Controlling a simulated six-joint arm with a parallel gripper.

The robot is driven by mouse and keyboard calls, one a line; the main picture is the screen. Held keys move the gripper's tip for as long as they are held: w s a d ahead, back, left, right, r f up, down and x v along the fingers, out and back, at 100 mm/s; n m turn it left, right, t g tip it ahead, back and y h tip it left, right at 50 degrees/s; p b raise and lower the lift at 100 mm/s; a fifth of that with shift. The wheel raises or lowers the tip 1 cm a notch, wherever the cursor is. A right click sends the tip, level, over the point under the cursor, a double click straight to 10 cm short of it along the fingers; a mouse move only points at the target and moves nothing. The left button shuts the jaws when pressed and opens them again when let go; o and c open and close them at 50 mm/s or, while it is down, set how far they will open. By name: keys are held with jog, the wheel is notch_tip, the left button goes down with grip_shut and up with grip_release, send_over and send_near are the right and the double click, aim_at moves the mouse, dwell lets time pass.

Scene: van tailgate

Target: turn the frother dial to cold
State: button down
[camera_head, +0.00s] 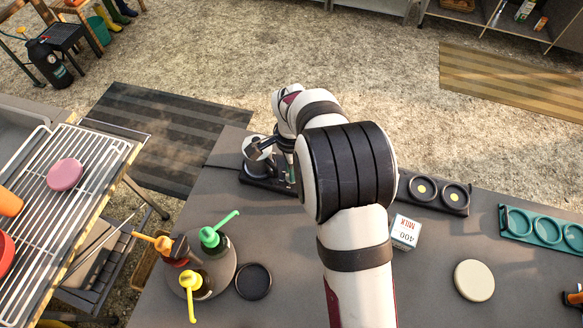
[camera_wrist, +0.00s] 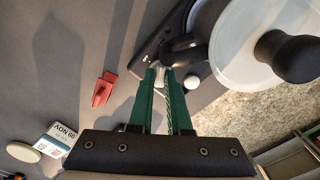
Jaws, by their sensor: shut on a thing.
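The frother (camera_head: 256,165) stands on a dark base near the table's far edge, partly behind my arm in the head view. In the wrist view its pale round top with a black knob (camera_wrist: 287,57) fills the upper right. My gripper (camera_wrist: 161,72) has green fingers whose tips meet around a small pale part, seemingly the dial, at the edge of the black base (camera_wrist: 148,52). The fingers are shut on it. Most of the dial is hidden between the fingertips, so its setting and marks cannot be read. A small white ball (camera_wrist: 191,82) sits just right of the fingertips.
A red clip-like piece (camera_wrist: 103,90) lies left of the fingers. A milk carton (camera_head: 405,232), a cream disc (camera_head: 474,280) and a black holder (camera_head: 434,193) are to the right. Syrup bottles on a round tray (camera_head: 222,279) stand front left.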

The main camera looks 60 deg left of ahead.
jog(key=shift+m, duration=0.5)
dwell(0.3)
jog(key=c, duration=0.9)
grip_release()
jog(key=shift+o, duration=0.2)
jog(key=shift+r, duration=0.1)
notch_tip(320, 180, up, 16)
jog(key=shift+f, duration=0.2)
